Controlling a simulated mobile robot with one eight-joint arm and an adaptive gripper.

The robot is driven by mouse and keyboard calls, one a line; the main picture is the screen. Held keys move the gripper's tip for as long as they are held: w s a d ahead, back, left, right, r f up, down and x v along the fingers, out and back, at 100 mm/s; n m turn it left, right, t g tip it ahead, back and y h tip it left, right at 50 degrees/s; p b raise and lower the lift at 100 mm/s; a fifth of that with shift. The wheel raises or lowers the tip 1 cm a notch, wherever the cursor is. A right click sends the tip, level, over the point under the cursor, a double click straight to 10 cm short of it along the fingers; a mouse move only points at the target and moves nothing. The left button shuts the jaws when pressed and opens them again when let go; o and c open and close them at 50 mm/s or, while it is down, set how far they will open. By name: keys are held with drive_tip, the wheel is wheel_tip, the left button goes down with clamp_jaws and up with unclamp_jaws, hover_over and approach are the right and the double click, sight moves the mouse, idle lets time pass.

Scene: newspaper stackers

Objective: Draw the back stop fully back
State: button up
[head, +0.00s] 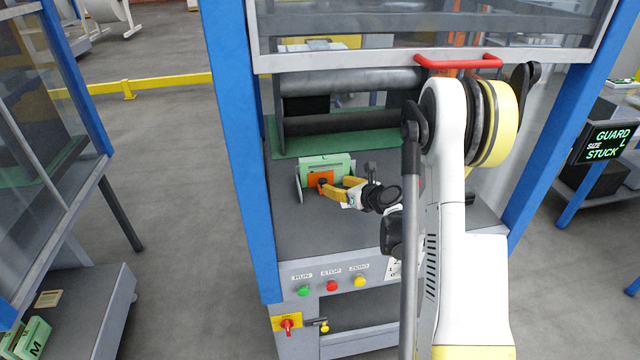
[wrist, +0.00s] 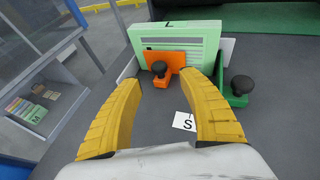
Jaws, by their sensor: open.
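A green bracket (wrist: 232,99) with another black knob (wrist: 241,85) is at the right of the stack. No label shows which one is the back stop. My gripper (wrist: 162,88) is open, its yellow fingers either side of the line to the orange stop's knob. In the head view my gripper (head: 338,186) is beside the orange stop (head: 319,180); contact is unclear.
A white card marked S (wrist: 185,122) lies on the bed near my right finger. A raised guard with a red handle (head: 458,62) hangs above. Blue posts (head: 238,150) flank the opening. Buttons (head: 332,285) line the front panel.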

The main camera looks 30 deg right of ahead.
sight(325, 182)
drive_tip(key=b+x, duration=0.2)
drive_tip(key=x, duration=0.5)
drive_tip(key=shift+w+a+f, duration=0.1)
drive_tip(key=shift+a, duration=0.05)
clamp_jaws()
